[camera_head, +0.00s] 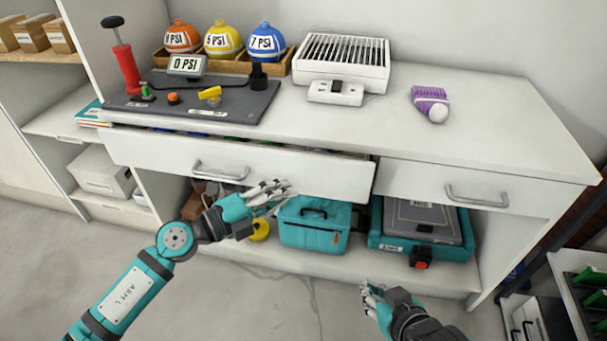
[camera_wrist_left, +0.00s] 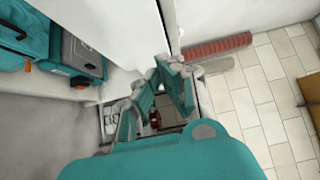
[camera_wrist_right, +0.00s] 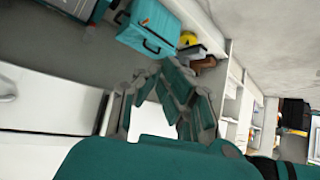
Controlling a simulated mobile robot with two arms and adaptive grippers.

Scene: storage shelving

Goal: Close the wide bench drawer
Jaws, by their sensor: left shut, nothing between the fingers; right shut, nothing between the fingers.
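The wide bench drawer (camera_head: 310,176) is the left one under the white worktop. It stands partly pulled out, and a narrow gap above its front shows some coloured contents. Its bar handle (camera_head: 220,172) is left of the middle of the front. My left gripper (camera_head: 280,192) is shut and empty at the lower part of the drawer front, right of the handle; I cannot tell whether it touches. In the left wrist view its fingers (camera_wrist_left: 165,75) are beside a white panel. My right gripper (camera_head: 370,290) is shut and empty, low in front of the bench, apart from the drawer.
A narrower drawer (camera_head: 450,190) to the right looks closed. A teal bag (camera_head: 312,232) and a teal case (camera_head: 395,240) stand on the shelf below. A pump board (camera_head: 190,100), a white vented box (camera_head: 342,62) and a purple item (camera_head: 430,102) are on the worktop. A dark rack (camera_head: 575,290) stands right.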

